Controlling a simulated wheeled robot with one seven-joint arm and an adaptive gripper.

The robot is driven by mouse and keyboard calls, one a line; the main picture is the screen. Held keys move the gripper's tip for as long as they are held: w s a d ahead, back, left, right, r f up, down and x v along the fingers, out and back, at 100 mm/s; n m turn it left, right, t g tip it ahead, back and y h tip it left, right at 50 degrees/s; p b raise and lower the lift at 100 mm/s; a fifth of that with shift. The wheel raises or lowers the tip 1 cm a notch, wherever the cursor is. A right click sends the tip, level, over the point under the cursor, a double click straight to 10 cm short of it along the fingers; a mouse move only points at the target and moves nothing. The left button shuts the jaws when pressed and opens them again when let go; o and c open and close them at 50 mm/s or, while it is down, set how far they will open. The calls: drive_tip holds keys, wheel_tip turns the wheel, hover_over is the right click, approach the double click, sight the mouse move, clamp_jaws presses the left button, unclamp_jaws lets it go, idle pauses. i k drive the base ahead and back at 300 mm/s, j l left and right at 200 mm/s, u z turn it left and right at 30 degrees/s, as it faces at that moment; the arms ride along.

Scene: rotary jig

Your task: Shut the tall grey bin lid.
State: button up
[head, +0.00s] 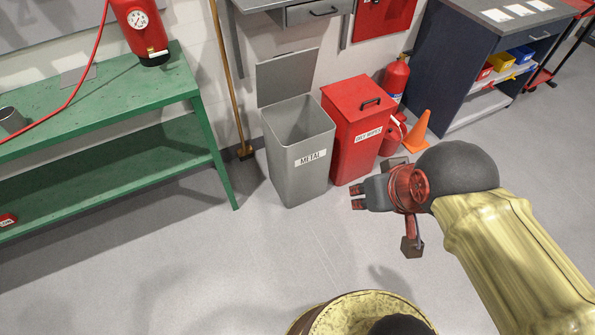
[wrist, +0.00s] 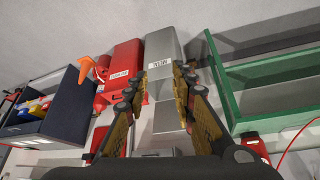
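The tall grey bin (head: 300,170), labelled METAL, stands on the floor in the head view with its top open. Its flat grey lid (head: 286,77) stands raised at the back rim. In the wrist view, which is upside down, the grey bin (wrist: 164,46) shows beyond my fingers, with the lid (wrist: 168,118) partly between them. My gripper (head: 357,197) is in front and to the right of the bin in the head view, apart from bin and lid. Its two fingers (wrist: 157,84) are spread with nothing between them.
A red lidded bin (head: 356,130) stands close at the grey bin's right. A fire extinguisher (head: 396,78) and orange cone (head: 417,132) are further right. A green bench (head: 195,90) and a broom handle (head: 228,80) are left. A drawer unit (head: 315,12) hangs behind. The front floor is clear.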

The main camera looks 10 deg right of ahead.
sight(286, 76)
drive_tip(key=i+j, duration=0.15)
drive_tip(key=i, duration=0.3)
drive_tip(key=i+j+z, duration=0.1)
drive_tip(key=i, duration=0.35)
drive_tip(key=i+j, duration=0.5)
drive_tip(key=i, duration=0.35)
drive_tip(key=z, duration=0.05)
